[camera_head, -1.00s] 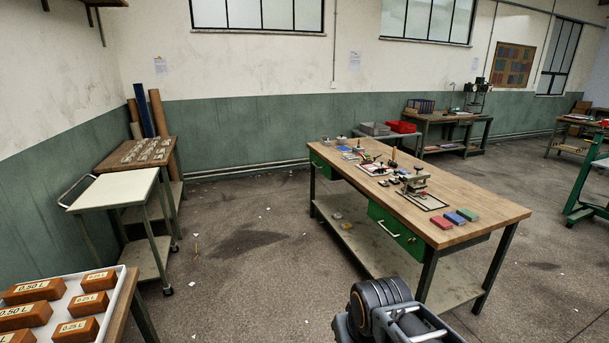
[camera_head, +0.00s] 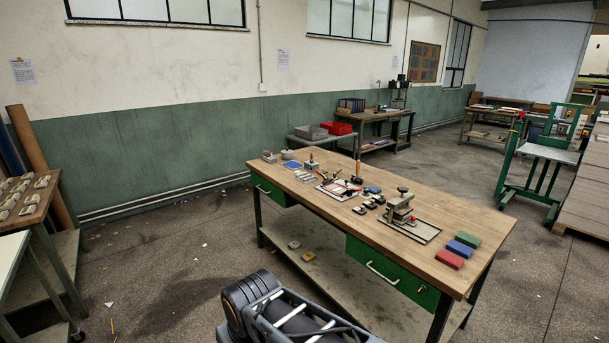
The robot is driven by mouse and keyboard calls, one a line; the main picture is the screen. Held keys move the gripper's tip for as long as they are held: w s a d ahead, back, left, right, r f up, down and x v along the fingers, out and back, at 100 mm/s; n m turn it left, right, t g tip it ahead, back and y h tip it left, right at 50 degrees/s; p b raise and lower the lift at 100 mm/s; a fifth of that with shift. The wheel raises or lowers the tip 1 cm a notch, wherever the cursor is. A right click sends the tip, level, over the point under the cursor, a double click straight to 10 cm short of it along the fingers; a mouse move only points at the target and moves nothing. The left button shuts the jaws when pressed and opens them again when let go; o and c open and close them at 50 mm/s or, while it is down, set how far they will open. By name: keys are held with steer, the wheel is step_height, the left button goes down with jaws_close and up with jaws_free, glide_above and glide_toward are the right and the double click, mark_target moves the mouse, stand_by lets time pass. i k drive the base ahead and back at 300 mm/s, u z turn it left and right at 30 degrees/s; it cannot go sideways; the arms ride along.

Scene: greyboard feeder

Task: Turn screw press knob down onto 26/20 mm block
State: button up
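A small metal screw press (camera_head: 399,212) stands on the wooden workbench (camera_head: 330,222), right of its middle. Its dark knob (camera_head: 403,189) sits on top. A flat framed plate (camera_head: 424,232) lies at its right foot. A block marked 26/20 mm cannot be made out at this distance, and whether anything lies under the press cannot be told. A dark ringed part of my own arm shows at the bottom edge, in front of the bench. My gripper itself is not in view.
Red (camera_head: 449,259), blue (camera_head: 457,249) and green (camera_head: 468,240) blocks lie at the bench's right end. Several small tools lie left of the press. A green drawer (camera_head: 388,272) is under the top. A green-framed stand (camera_head: 540,165) is at right. Open floor lies left of the bench.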

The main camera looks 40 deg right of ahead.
mark_target(402, 189)
steer(key=z, duration=0.2)
steer(key=i, duration=1.75)
steer(key=z, duration=1.4)
steer(key=i, duration=1.05)
steer(key=z, duration=1.3)
steer(key=i, duration=0.25)
steer(key=z, duration=0.05)
